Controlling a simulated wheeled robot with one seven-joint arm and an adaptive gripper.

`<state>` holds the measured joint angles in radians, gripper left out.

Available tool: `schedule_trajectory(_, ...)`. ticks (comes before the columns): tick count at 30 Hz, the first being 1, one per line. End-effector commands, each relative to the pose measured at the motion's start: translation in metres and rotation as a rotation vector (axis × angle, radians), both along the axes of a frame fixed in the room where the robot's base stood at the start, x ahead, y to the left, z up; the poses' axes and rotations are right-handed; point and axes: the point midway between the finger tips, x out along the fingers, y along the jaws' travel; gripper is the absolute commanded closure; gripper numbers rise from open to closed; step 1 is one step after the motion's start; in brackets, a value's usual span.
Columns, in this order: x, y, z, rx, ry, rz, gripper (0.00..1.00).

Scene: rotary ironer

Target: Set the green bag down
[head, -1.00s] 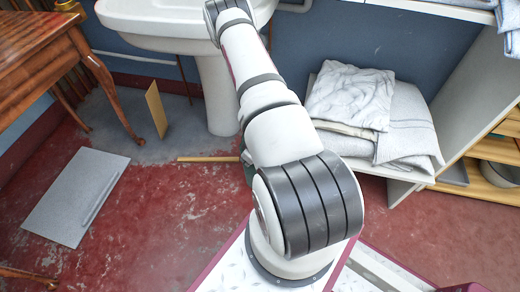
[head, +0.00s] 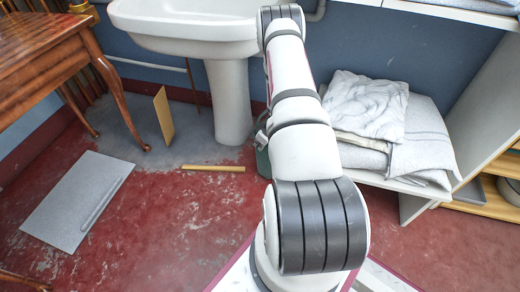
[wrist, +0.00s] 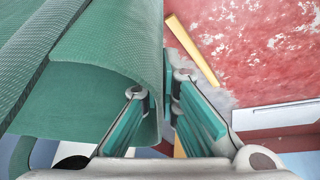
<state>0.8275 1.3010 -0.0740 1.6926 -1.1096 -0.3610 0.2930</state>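The green bag (wrist: 80,95) fills the left of the wrist view, with its curved edge running down to my gripper. My gripper (wrist: 162,85) has its teal-padded fingers close together, with the bag's edge between them; it looks shut on that edge. In the head view only a small dark green part of the bag (head: 263,162) shows beside my arm, near the sink pedestal. My arm hides the rest of the bag and the gripper there. I cannot tell whether the bag's bottom touches the floor.
A white sink (head: 232,100) stands behind. A yellow stick (head: 213,168), an upright board (head: 164,115) and a grey panel (head: 78,200) are on the floor at left, near a wooden table (head: 40,50). A shelf with folded linen (head: 410,140) stands right. Red floor is clear at centre left.

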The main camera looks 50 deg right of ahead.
Motion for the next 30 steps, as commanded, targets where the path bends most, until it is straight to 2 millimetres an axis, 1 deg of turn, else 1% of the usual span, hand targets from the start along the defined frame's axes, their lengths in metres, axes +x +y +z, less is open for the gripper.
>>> schedule_trajectory(1,-0.001,0.001,-0.013,0.001,0.002,0.001,1.0)
schedule_trajectory(4,-0.001,0.001,-0.023,0.001,0.001,0.001,1.0)
schedule_trajectory(12,0.0,0.0,-0.022,0.001,0.0,0.001,1.0)
schedule_trajectory(16,0.0,0.0,-0.025,0.001,0.0,0.0,1.0)
schedule_trajectory(17,0.0,0.0,-0.026,0.001,0.0,0.0,0.94)
schedule_trajectory(18,0.0,0.0,-0.025,0.001,0.0,0.0,0.85)
schedule_trajectory(19,0.0,0.001,-0.025,0.001,0.0,0.0,0.78)
schedule_trajectory(20,0.0,0.001,-0.025,0.001,0.0,0.0,0.75)
schedule_trajectory(30,0.0,0.001,-0.023,0.001,0.0,0.001,0.75)
